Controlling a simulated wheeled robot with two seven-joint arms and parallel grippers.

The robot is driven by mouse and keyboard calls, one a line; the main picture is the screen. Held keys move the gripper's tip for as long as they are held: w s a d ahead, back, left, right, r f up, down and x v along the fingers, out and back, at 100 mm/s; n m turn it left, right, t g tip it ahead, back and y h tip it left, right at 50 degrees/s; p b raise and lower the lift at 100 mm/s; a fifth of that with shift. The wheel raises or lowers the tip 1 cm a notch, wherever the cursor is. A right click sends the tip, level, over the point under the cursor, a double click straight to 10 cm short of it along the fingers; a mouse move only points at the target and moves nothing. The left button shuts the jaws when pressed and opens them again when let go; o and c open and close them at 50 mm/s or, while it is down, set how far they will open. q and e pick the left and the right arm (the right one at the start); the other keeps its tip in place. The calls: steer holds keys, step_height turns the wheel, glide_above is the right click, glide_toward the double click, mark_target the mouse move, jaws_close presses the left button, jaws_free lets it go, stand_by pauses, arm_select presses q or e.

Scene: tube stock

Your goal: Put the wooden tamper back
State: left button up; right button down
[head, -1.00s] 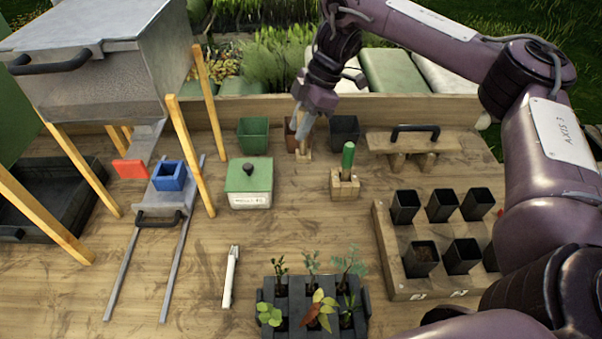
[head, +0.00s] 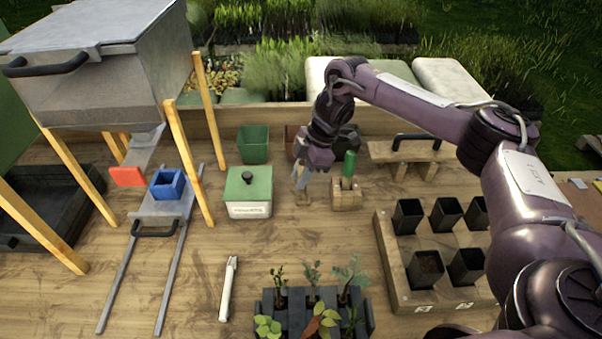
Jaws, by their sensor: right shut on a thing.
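My right gripper (head: 301,176) is shut on the wooden tamper (head: 303,197), a pale wooden piece pointing down below the fingers. The fingers hide its upper part. It is just left of a small wooden block (head: 345,199) that holds a green-handled tool (head: 349,165) upright. I cannot tell whether the tamper's lower end touches the bench. My left gripper is out of view.
A green lidded box (head: 249,190) stands left of the tamper. Green (head: 253,146), brown and dark pots stand behind. A handled wooden board (head: 408,153) and a pot rack (head: 400,275) are to the right. Seedlings (head: 312,300) stand in front; bare bench lies between.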

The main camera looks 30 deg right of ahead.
steer(key=c, duration=1.2)
jaws_free()
steer(key=shift+f, duration=0.1)
steer(key=shift+b+v, duration=0.5)
steer(key=shift+v, duration=0.75)
steer(key=p+v, duration=0.2)
steer(key=v, duration=0.7)
steer(key=shift+d+r+p, duration=0.1)
steer(key=shift+r+p, duration=0.25)
steer(key=shift+p, duration=0.05)
